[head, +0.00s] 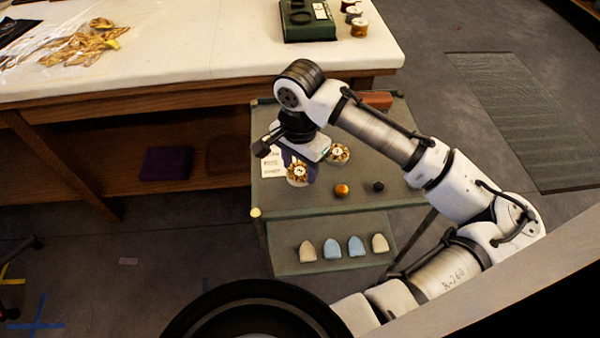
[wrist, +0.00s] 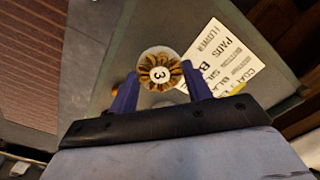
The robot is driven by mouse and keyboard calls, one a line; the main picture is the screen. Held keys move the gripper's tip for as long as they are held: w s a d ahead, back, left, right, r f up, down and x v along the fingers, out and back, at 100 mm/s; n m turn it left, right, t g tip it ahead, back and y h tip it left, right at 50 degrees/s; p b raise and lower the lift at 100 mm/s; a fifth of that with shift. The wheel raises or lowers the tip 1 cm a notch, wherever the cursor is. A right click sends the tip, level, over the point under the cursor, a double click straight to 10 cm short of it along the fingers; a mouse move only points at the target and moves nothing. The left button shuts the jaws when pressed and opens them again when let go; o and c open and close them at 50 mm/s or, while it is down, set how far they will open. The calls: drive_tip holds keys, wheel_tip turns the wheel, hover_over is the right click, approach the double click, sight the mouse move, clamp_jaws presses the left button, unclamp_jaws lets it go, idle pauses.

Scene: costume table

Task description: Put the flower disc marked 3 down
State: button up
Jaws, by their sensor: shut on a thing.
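The flower disc marked 3 (wrist: 160,74) has brown-gold petals and a white centre with the numeral. In the wrist view it sits between the two purple fingers of my gripper (wrist: 160,70), which is shut on it. In the head view the held disc (head: 297,174) shows below my gripper (head: 300,170), over the left part of the grey-green table top. The frames do not clearly show whether its underside touches anything. A second flower disc (head: 339,153) is to the right of my gripper; its mark is too small to read.
A printed card (head: 272,164) lies left of the held disc. An amber round piece (head: 342,190) and a small black one (head: 378,186) lie nearer the front. Beige and blue tabs (head: 332,249) line the lower shelf. The table's front strip looks clear.

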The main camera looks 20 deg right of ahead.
sight(300, 171)
drive_tip(key=shift+f, duration=1.8)
drive_tip(key=shift+f, duration=0.1)
drive_tip(key=o, duration=1.3)
wheel_tip(300, 171, up, 12)
drive_tip(key=shift+r+b, duration=0.15)
drive_tip(key=shift+b, duration=0.35)
